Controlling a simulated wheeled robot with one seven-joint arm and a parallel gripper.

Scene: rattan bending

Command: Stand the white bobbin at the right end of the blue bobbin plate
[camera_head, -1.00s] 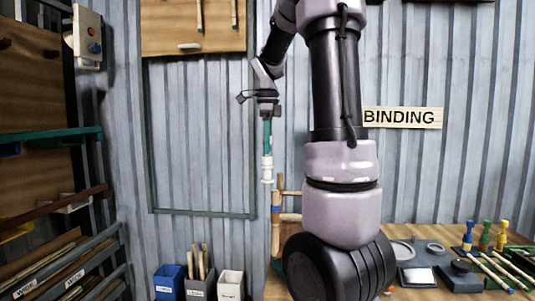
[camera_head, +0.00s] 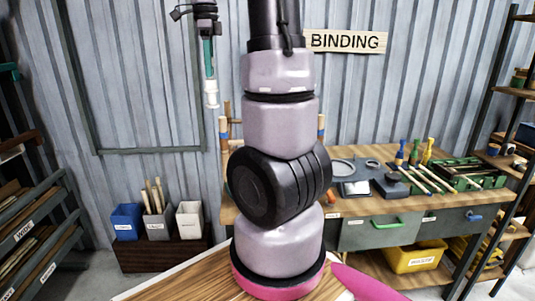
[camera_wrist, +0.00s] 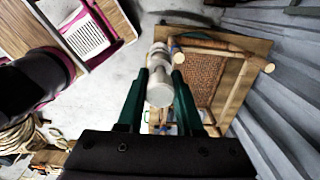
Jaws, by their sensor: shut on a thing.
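The white bobbin (camera_head: 211,94) hangs upright below my gripper (camera_head: 210,77) at the upper left of the head view, in front of the metal wall. In the wrist view the white bobbin (camera_wrist: 160,88) sits between the two green fingers of my gripper (camera_wrist: 159,76), which are shut on it. It is in the air, apart from any surface. I cannot make out a blue bobbin plate in either view.
A wooden workbench (camera_head: 350,206) at the right holds tools, grey parts and a green crate (camera_head: 470,172). Blue, grey and white bins (camera_head: 190,220) stand at the left. A rattan frame (camera_wrist: 205,75) lies below the bobbin in the wrist view. Shelves flank both sides.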

